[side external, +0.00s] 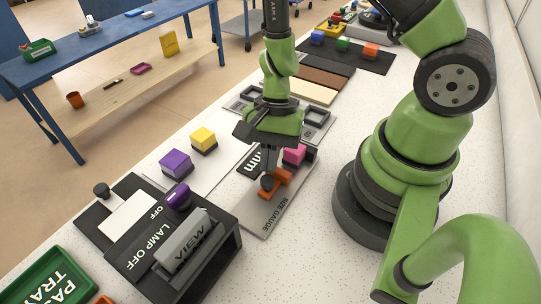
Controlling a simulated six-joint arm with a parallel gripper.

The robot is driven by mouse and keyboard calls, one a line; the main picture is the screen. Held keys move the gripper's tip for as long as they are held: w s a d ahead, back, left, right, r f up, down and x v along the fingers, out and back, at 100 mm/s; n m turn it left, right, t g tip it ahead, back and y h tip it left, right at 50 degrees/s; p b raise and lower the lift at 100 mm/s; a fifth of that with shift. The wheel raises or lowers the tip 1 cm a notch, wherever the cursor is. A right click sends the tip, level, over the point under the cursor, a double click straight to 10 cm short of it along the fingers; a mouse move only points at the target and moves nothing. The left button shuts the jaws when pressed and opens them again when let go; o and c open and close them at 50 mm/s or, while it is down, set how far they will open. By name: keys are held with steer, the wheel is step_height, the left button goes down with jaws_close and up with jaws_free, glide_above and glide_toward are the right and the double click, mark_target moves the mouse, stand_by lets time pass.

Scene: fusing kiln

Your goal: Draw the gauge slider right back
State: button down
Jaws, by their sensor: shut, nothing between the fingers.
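The size gauge (262,218) is a grey plate lying on the speckled counter, lettered "SIZE GAUGE". An orange slider (284,186) sits on it, with a dark rounded part at its left side. A pink block (294,154) sits on the gauge just behind the slider; I cannot tell whether they touch. My gripper (269,172) points down at the slider, its fingers shut with nothing between them. The fingertips are at the dark part of the slider; contact is not clear from this angle. My gripper hides part of the gauge's far end and the black "mm" label.
A lamp and view box (170,250) stands at the front left. Purple (175,163) and yellow (203,138) blocks sit on a white sheet left of the gauge. Grey frames (315,117) and coloured sheets lie behind. Bare counter lies right of the gauge, before my base.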

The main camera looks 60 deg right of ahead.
steer(key=shift+s+a, duration=0.15)
steer(key=shift+a, duration=0.55)
steer(key=shift+s+a, duration=0.1)
steer(key=shift+a, duration=0.55)
steer(key=shift+d, duration=0.1)
steer(key=d, duration=0.1)
steer(key=w+d, duration=0.1)
steer(key=d, duration=0.1)
steer(key=w+d, duration=0.1)
steer(key=shift+d, duration=0.35)
steer(key=s+a+v, duration=0.1)
steer(key=v, duration=0.9)
steer(key=shift+s+x, duration=0.15)
steer(key=shift+x, duration=2.25)
steer(key=shift+s+x, duration=0.1)
steer(key=shift+x, duration=2.3)
steer(key=shift+d, duration=0.2)
